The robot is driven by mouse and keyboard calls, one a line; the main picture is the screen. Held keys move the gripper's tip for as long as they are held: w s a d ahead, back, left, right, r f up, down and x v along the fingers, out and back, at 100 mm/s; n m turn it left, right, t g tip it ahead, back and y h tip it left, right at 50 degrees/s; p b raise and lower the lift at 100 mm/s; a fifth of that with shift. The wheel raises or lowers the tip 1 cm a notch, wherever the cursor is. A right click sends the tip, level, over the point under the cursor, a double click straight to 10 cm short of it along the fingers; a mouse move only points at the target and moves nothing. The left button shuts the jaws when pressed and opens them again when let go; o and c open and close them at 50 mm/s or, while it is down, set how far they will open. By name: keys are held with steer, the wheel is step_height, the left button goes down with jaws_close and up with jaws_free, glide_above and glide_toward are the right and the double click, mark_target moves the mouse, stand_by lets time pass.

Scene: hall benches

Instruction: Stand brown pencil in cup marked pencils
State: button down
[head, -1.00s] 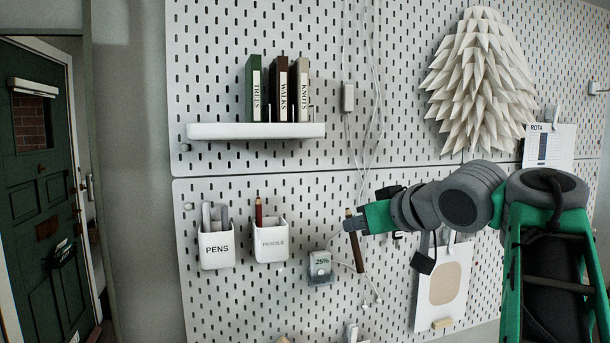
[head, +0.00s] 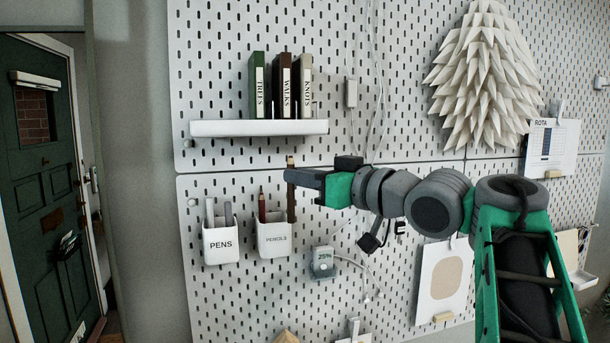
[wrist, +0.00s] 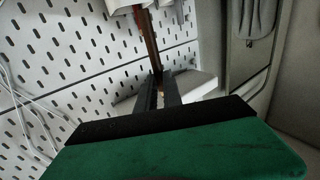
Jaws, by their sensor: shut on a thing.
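My gripper (head: 292,176) is shut on the brown pencil (head: 291,202) and holds it upright, near its upper end. In the wrist view the pencil (wrist: 148,38) runs away from the jaws toward a white cup edge at the top. The white cup marked PENCILS (head: 273,238) hangs on the pegboard and has a reddish pencil (head: 262,205) standing in it. In the head view the held pencil's lower end is just right of the cup's right rim. I cannot tell its depth relative to the cup.
A cup marked PENS (head: 220,244) hangs to the left, holding grey pens. A white shelf (head: 258,128) with three books is above. A small device reading 25% (head: 323,262) and hanging cables (head: 366,275) are below right. The white pegboard (head: 225,310) is behind.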

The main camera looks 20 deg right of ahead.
steer(key=w+f, duration=0.1)
steer(key=w, duration=0.1)
steer(key=w+f+b, duration=0.1)
steer(key=w+f, duration=0.2)
steer(key=w, duration=0.2)
steer(key=shift+f, duration=0.35)
stand_by(0.5)
steer(key=c, duration=1.4)
jaws_free()
steer(key=b+v, duration=0.2)
steer(key=v, duration=0.5)
steer(key=shift+s+d, duration=0.2)
steer(key=shift+s, duration=0.1)
